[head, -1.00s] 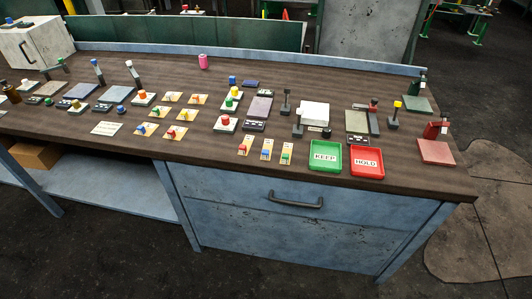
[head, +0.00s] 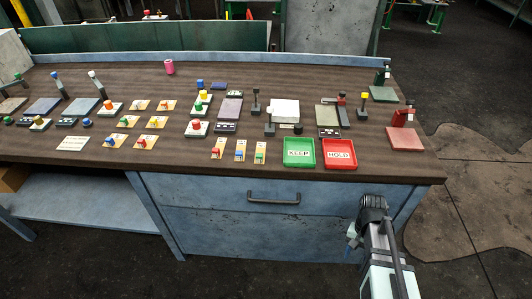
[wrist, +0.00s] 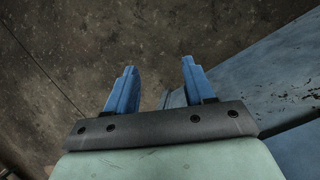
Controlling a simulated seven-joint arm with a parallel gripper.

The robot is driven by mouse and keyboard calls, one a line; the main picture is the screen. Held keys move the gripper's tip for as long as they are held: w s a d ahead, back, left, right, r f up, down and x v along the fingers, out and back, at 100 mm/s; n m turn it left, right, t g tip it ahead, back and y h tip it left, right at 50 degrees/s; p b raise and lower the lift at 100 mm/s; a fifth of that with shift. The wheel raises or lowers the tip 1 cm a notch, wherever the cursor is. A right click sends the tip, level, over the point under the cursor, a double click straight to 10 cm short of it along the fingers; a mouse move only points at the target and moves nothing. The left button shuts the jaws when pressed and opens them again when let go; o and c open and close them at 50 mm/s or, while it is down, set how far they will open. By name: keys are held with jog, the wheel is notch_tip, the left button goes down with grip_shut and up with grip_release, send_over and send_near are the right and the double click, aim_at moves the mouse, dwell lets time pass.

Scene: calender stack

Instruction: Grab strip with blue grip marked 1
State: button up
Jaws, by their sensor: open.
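Three cream strips with coloured grips lie side by side near the front edge of the bench, left of the green tray. The strip with the blue grip (head: 240,151) is the middle one, between the red-grip strip (head: 217,149) and the green-grip strip (head: 260,153). Their marks are too small to read. My gripper (head: 351,241) is in front of the bench, below the top's front edge and to the right of the strips. In the wrist view its blue fingers (wrist: 159,68) are apart and empty, above the dark floor, with a blue bench panel at right.
A green KEEP tray (head: 299,163) and a red HOLD tray (head: 324,164) sit right of the strips. Several cards, buttons and levers crowd the bench top behind. A drawer handle (head: 274,202) projects from the front. Bare bench top (head: 190,165) shows left of the strips.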

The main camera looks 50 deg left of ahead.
jog(key=s+a+r+n+t, duration=0.1)
jog(key=s+a+r, duration=0.2)
jog(key=a+r, duration=1)
notch_tip(320, 180, up, 26)
jog(key=n+t+y, duration=0.2)
jog(key=n, duration=0.3)
send_over(239, 151)
notch_tip(239, 151, down, 14)
jog(key=shift+f, duration=0.1)
jog(key=shift+c, duration=0.4)
grip_shut()
